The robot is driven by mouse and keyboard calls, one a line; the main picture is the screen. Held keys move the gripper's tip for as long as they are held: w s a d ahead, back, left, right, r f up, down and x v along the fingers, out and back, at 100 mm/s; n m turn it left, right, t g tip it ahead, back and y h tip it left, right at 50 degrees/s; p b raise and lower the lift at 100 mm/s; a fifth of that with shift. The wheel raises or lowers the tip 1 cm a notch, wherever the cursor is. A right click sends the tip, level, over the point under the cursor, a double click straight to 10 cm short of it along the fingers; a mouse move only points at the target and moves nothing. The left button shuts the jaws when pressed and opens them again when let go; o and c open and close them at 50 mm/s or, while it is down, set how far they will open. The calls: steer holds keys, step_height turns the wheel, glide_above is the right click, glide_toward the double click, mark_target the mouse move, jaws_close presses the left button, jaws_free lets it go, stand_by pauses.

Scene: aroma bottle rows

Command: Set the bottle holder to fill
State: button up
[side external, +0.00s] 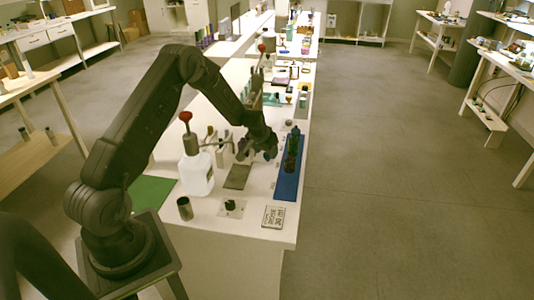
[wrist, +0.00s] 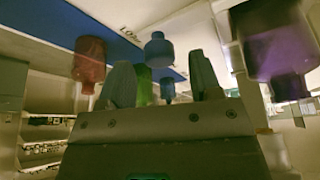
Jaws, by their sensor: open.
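A long blue tray (side external: 287,187) lies along the right edge of the white bench. Dark bottles (side external: 292,150) stand in a row on its far part. The tray also shows in the wrist view (wrist: 45,28), which is upside down. That view shows a red bottle (wrist: 90,58), a blue bottle (wrist: 158,50), a green bottle (wrist: 143,86) and a purple bottle (wrist: 268,42). My gripper (side external: 262,152) is just left of the tray, low over the bench. In the wrist view my gripper (wrist: 163,80) is open, with the blue bottle seen beyond the gap between its fingers.
A large white jug with a red top (side external: 197,172) stands left of my gripper. A dark flat pad (side external: 238,177), a metal cup (side external: 184,208), a printed card (side external: 273,217) and a green mat (side external: 152,191) lie nearer. Several items crowd the bench behind.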

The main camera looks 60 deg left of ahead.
steer(key=shift+x, duration=0.9)
jaws_close()
